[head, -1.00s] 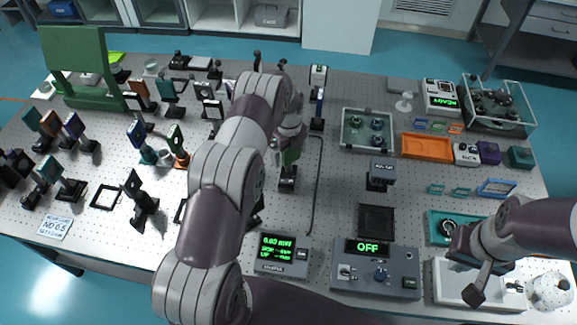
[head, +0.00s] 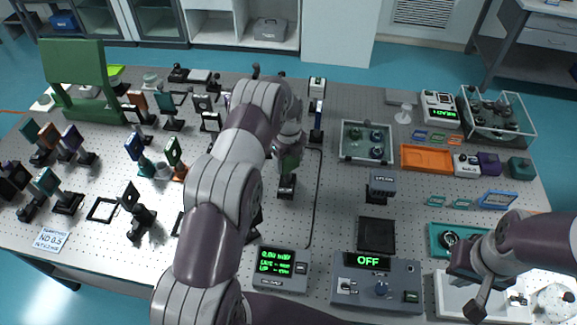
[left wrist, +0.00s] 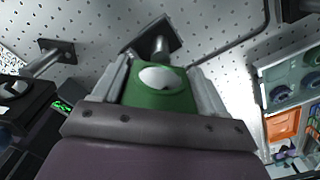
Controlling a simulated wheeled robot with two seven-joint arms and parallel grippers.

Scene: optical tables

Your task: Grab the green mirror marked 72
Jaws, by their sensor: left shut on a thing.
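The green mirror (head: 290,161) stands upright on a post with a dark base (head: 286,190) near the middle of the perforated table. My left gripper (head: 288,146) is shut on it from above. In the left wrist view the green mount (left wrist: 160,97) sits between the two pale fingers of my left gripper (left wrist: 158,92), and its post runs to a dark base on the table. The number 72 cannot be read. My right gripper (head: 478,290) is at the lower right, over a white tray; its fingers are too small to tell open from shut.
Several mounted optics stand on the left of the table (head: 335,200). A controller reading OFF (head: 375,283) and a power meter (head: 277,268) are at the front. A glass-walled tray (head: 367,142) and an orange tray (head: 427,158) lie to the right.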

